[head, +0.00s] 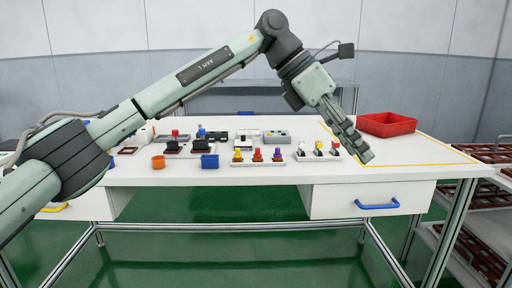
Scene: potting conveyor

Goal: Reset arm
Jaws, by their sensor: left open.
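My left arm reaches in from the left and arches over the white table (255,173). Its left gripper (362,152) points down and to the right, in front of the red bin (386,124) and near the table's front edge. The fingers are seen nearly edge-on, are open, and hold nothing that I can see. The gripper is to the right of a white holder (307,157) with several coloured-top pieces. My right gripper is not in view.
Dark devices stand behind. A yellow line borders the table's right part, mostly clear. A drawer with a blue handle (377,204) is below. Racks stand at right.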

